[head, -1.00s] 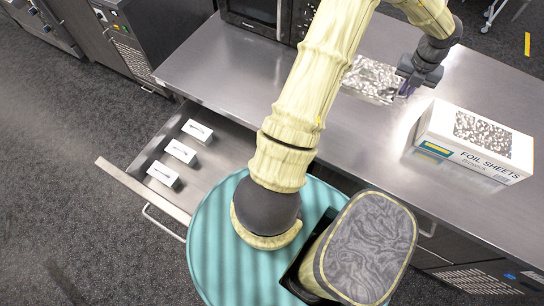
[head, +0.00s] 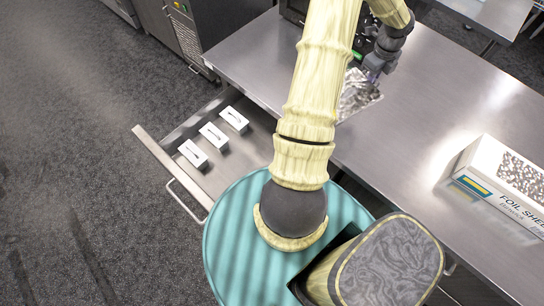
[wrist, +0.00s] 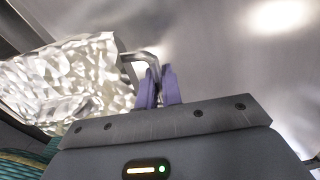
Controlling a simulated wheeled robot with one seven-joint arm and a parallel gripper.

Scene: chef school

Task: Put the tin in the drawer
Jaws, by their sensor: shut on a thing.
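The tin (head: 357,96) is a shiny, crumpled-looking silver foil piece, partly hidden behind my arm in the head view. In the wrist view the tin (wrist: 60,80) fills the left side, with a grey bent rim or handle at the fingers. My gripper (head: 374,74) is shut on the tin at its edge; its purple fingers (wrist: 158,75) are close together in the wrist view. The tin is over the steel counter; I cannot tell whether it touches it. The drawer (head: 165,165) stands open under the counter, to the left of my arm.
Three small white boxes (head: 213,136) lie in a row in the drawer, with bare floor beside them. A foil sheets box (head: 500,178) stands on the counter (head: 440,100) at the right. A dark appliance (head: 295,12) is at the back.

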